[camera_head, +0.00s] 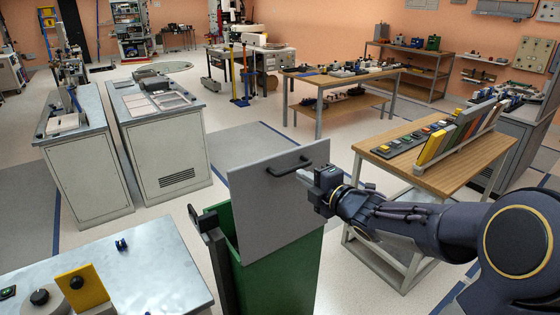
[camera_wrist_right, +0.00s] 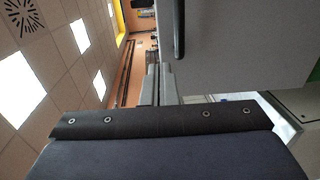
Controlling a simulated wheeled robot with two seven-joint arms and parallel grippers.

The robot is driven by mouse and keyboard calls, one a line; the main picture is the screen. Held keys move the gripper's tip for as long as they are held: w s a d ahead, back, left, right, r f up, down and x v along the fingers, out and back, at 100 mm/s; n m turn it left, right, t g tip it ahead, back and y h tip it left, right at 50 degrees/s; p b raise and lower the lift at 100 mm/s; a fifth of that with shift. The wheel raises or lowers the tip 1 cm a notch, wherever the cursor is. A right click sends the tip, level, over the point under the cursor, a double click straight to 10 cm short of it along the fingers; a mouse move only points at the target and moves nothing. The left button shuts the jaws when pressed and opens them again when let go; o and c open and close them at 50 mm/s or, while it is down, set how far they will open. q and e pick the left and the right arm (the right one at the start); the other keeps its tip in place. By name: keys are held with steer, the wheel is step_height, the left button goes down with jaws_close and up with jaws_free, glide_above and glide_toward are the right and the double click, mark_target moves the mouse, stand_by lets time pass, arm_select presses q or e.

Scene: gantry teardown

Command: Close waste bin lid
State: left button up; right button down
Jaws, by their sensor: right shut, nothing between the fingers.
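The green waste bin (camera_head: 285,285) stands at the lower middle of the head view. Its grey lid (camera_head: 262,205) is raised and stands steeply tilted above the bin, so the bin is open. A black bar handle (camera_head: 290,166) sits near the lid's upper edge. My right gripper (camera_head: 304,176) is shut and empty at the lid's upper right, close to the handle; I cannot tell whether it touches the lid. In the right wrist view the shut fingers (camera_wrist_right: 158,84) lie beside the grey lid (camera_wrist_right: 240,45) and its dark handle (camera_wrist_right: 179,28). My left gripper is not in view.
A metal-topped table (camera_head: 150,270) with a yellow block (camera_head: 82,287) is at the lower left. Grey cabinets (camera_head: 165,150) stand behind left. Open floor lies behind the bin.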

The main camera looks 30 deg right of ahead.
mark_target(272, 158)
steer(key=w, duration=0.3)
steer(key=w+p, duration=0.1)
steer(key=w, duration=0.2)
steer(key=w+a+p, duration=0.1)
steer(key=w, duration=0.3)
steer(key=shift+f, duration=0.35)
steer(key=shift+w+a+f+p, duration=0.15)
steer(key=shift+w+p, duration=0.15)
steer(key=shift+w, duration=0.25)
